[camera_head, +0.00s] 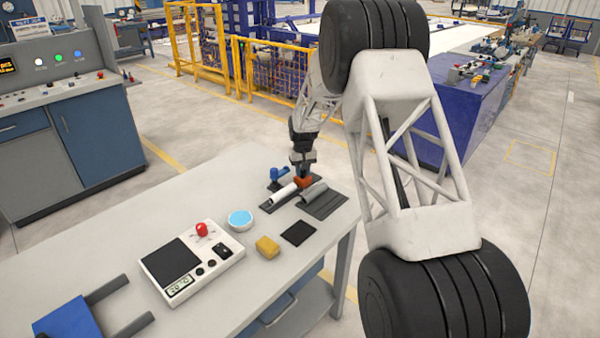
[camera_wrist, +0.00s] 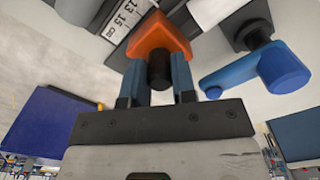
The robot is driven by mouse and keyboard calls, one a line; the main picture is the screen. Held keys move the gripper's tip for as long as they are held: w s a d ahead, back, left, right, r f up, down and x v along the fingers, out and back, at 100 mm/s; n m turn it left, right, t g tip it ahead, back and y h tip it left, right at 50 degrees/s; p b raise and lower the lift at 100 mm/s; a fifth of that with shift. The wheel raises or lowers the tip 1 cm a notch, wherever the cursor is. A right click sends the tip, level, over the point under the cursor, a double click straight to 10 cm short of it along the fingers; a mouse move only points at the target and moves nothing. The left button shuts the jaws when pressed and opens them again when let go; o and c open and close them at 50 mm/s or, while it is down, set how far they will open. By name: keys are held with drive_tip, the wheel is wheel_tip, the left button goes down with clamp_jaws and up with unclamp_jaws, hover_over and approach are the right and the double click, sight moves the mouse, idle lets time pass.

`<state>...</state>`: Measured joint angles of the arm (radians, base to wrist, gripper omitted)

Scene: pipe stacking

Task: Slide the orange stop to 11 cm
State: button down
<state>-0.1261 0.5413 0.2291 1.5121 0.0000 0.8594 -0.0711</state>
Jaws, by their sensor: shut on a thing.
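The orange stop (camera_wrist: 160,38) sits beside a scale whose printed marks 13 and 15 (camera_wrist: 126,14) show in the wrist view. In the head view the orange stop (camera_head: 303,181) is at the far end of the table, under the arm's end. My gripper (camera_wrist: 158,75) is shut on the stop's dark post, with a blue finger on each side. In the head view my gripper (camera_head: 302,164) points down at the stop. Its reading on the scale cannot be told from these frames.
A blue lever (camera_wrist: 250,75) stands close to the right of my gripper in the wrist view. White pipe (camera_head: 285,193) and grey pipe (camera_head: 313,191) lie near the stop.

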drive_tip(key=c, duration=0.9)
unclamp_jaws()
drive_tip(key=shift+r, duration=0.1)
drive_tip(key=shift+r, duration=3.85)
